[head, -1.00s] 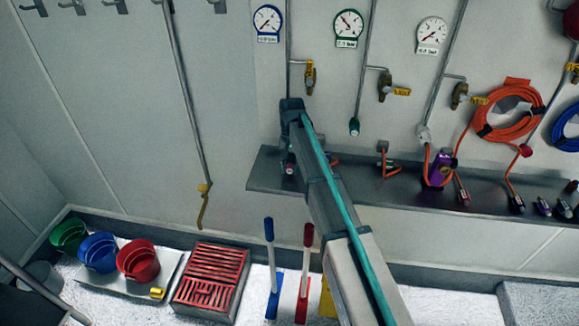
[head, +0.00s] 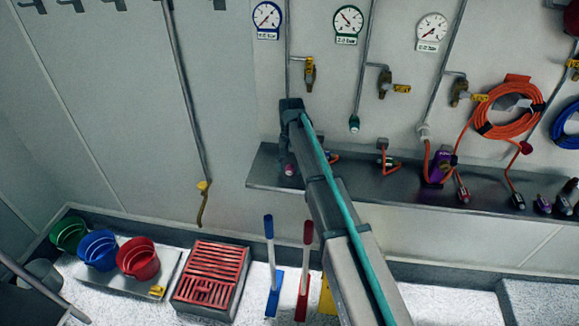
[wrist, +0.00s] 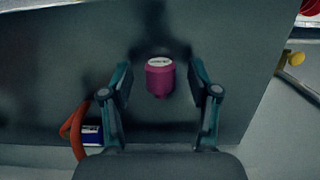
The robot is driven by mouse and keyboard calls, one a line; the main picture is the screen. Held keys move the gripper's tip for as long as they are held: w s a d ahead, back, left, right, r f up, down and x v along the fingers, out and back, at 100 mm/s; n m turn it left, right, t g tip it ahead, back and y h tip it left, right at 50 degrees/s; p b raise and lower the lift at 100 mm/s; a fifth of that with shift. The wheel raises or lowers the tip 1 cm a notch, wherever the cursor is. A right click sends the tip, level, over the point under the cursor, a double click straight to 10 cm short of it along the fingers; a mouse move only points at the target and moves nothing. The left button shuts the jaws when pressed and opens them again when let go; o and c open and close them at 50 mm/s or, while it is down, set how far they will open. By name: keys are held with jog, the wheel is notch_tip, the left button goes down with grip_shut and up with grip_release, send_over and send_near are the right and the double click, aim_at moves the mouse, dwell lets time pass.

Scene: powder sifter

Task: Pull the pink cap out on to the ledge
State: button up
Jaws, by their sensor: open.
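The pink cap (wrist: 160,78) is a small magenta cylinder with a pale, lettered top, on the dark grey ledge (wrist: 60,60). In the head view the pink cap (head: 289,169) shows just below the end of my arm, near the left end of the ledge (head: 266,172). My gripper (wrist: 160,92) is open in the wrist view, one teal finger on each side of the cap. There is a gap between each finger and the cap. In the head view my arm hides most of the gripper.
An orange hose (wrist: 76,130) and a blue item (wrist: 92,132) lie left of my gripper in the wrist view. A purple fitting (head: 440,168) and several caps stand farther right on the ledge. Gauges and valves line the wall. Buckets and brushes stand below.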

jog(key=shift+r, duration=0.1)
notch_tip(320, 180, up, 12)
jog(key=w, duration=0.1)
jog(key=shift+w, duration=0.4)
jog(key=shift+d, duration=0.1)
